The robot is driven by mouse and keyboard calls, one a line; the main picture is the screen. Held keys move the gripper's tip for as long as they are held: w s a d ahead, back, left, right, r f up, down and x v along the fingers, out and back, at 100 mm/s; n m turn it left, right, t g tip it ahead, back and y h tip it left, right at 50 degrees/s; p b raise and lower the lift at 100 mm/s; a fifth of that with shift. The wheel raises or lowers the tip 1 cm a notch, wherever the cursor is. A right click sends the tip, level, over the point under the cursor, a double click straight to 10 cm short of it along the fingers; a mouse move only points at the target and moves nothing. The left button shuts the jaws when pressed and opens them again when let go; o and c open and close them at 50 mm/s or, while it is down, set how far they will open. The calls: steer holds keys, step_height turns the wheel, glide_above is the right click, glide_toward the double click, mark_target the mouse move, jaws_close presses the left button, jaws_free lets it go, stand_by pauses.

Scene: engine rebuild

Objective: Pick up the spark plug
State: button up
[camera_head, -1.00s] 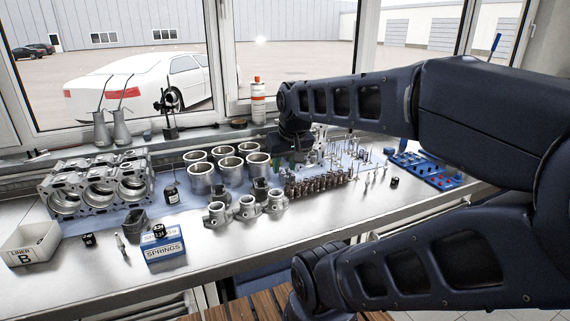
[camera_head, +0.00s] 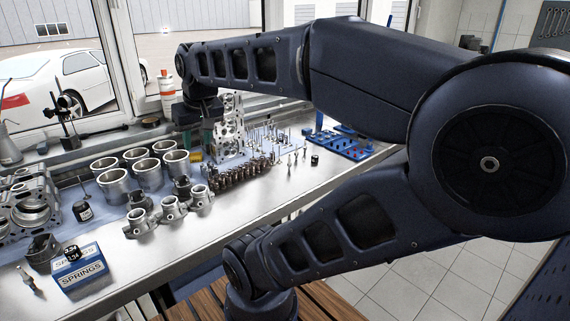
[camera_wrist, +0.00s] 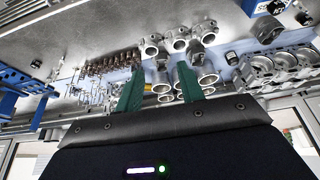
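A small slim metal piece with a pale middle, which looks like a spark plug (camera_head: 28,280), lies on the metal bench left of the SPRINGS box. It also shows near the top right in the wrist view (camera_wrist: 303,17). Similar slim upright pieces (camera_head: 290,161) stand right of the valve row, too small to name surely. My gripper (camera_wrist: 160,90) is open and empty, with green fingers spread.
A blue rack (camera_head: 340,145) is at right. The SPRINGS box (camera_head: 80,271) is front left. The bench's front strip is mostly clear.

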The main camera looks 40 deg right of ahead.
steer(key=w+d+f+n, duration=0.2)
steer(key=w+d+f, duration=0.4)
steer(key=w+d, duration=0.4)
steer(key=n+h, duration=0.8)
steer(key=n, duration=0.2)
glide_toward(289, 157)
step_height(289, 157, up, 2)
steer(key=w+a, duration=0.1)
steer(key=a, duration=0.1)
steer(key=d+r+n+t+h, duration=0.1)
steer(key=d+r+n+h, duration=0.2)
steer(key=d+r, duration=0.15)
step_height(289, 157, up, 17)
steer(key=n+t+h, duration=0.4)
steer(key=n, duration=0.6)
step_height(289, 157, down, 30)
steer(key=shift+s+a+r, duration=0.1)
steer(key=shift+s, duration=0.05)
steer(key=shift+f, duration=0.3)
steer(key=shift+x, duration=3.7)
steer(key=shift+r, duration=0.1)
jaws_close()
